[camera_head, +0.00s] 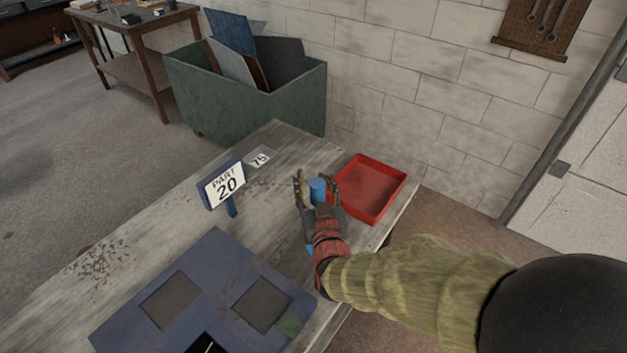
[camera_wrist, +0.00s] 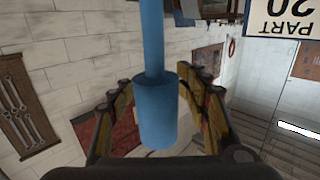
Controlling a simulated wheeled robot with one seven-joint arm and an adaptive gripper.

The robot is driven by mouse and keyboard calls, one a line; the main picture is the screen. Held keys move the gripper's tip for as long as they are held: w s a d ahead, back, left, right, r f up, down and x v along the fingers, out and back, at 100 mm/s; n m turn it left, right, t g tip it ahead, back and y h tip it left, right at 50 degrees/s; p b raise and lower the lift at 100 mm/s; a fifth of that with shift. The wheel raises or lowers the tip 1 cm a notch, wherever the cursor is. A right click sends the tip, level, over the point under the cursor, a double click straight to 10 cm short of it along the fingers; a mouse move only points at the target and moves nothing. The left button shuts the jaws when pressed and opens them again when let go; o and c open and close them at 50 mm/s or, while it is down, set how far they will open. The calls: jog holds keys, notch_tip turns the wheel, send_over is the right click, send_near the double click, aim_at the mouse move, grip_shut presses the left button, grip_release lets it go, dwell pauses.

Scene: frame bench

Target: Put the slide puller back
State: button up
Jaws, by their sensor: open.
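A blue cylinder with a thinner blue rod, which looks like the slide puller (camera_head: 318,187), is between the fingers of my gripper (camera_head: 316,180) over the bench. In the wrist view the puller (camera_wrist: 157,112) runs from the top edge down between the spread fingers of my gripper (camera_wrist: 160,88). My gripper is open. Whether either finger touches the puller cannot be told. A small blue patch shows below my gripper, partly hidden by it.
A red tray (camera_head: 403,181) lies just right of my gripper. A "PART 20" sign (camera_head: 226,184) and a "75" card (camera_head: 259,160) are to the left on the bench (camera_head: 120,262). A blue board (camera_head: 215,262) with square recesses lies nearer. A green bin (camera_head: 235,105) stands beyond.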

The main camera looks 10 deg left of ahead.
jog(key=shift+r, duration=0.15)
jog(key=shift+s+p, duration=0.2)
jog(key=shift+p, duration=0.1)
jog(key=p+v, duration=0.2)
jog(key=v, duration=0.9)
jog(key=shift+s+d, duration=0.2)
jog(key=shift+s, duration=0.05)
jog(key=shift+w+d+r, duration=0.1)
jog(key=shift+w+d, duration=0.05)
jog(key=shift+w, duration=0.1)
jog(key=d+r+m+g+h, duration=0.1)
jog(key=d+r+g+h, duration=0.15)
jog(key=d, duration=0.45)
jog(key=d+r+m+g+h, duration=0.1)
jog(key=d+g, duration=0.2)
jog(key=d, duration=0.3)
jog(key=s+d+r+m+g+h, duration=0.2)
jog(key=s+d+g, duration=0.3)
jog(key=s+d, duration=0.9)
jog(key=shift+s+d+r+m+h, duration=0.3)
jog(key=shift+s+d+r+h, duration=0.1)
jog(key=shift+d+h, duration=0.25)
